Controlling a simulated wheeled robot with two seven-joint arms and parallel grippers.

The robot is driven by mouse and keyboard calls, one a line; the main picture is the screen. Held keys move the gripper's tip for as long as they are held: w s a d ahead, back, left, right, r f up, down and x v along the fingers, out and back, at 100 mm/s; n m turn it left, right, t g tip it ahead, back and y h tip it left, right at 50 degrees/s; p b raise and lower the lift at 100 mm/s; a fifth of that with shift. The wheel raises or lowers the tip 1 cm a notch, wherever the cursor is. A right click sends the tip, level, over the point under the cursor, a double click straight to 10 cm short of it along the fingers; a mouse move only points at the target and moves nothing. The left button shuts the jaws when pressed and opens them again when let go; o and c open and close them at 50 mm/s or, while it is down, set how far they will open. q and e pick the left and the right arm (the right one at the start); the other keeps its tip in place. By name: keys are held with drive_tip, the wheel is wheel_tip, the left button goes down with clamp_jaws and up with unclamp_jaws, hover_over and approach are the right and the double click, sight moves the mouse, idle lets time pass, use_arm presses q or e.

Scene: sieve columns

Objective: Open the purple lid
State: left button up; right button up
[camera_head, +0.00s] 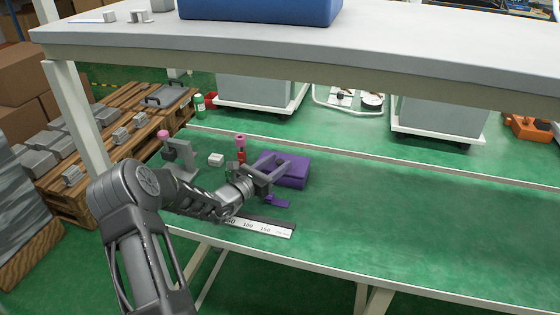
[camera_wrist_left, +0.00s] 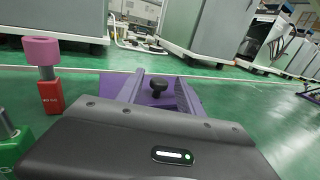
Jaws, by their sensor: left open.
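A purple box with a purple lid (camera_head: 296,172) stands on the lower green shelf. In the left wrist view the purple lid (camera_wrist_left: 112,85) has a black knob (camera_wrist_left: 158,85), seen between my fingers. My left gripper (camera_head: 282,167) is open and reaches over the left side of the box; in the left wrist view its two fingers (camera_wrist_left: 160,80) stand on either side of the knob, apart from it as far as I can see. The gripper hides part of the box. A small purple tab (camera_head: 278,200) shows in front of the box. My right gripper is not in view.
A red piece with a pink top (camera_head: 241,145) stands just left of the box. A grey stand (camera_head: 176,155), a small white block (camera_head: 216,159) and a ruler (camera_head: 258,228) are nearby. The green shelf (camera_head: 430,215) is clear on the right.

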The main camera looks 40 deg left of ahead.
use_arm(q)
drive_tip(key=shift+w, duration=0.9)
drive_tip(key=shift+c, duration=0.4)
clamp_jaws()
idle(0.4)
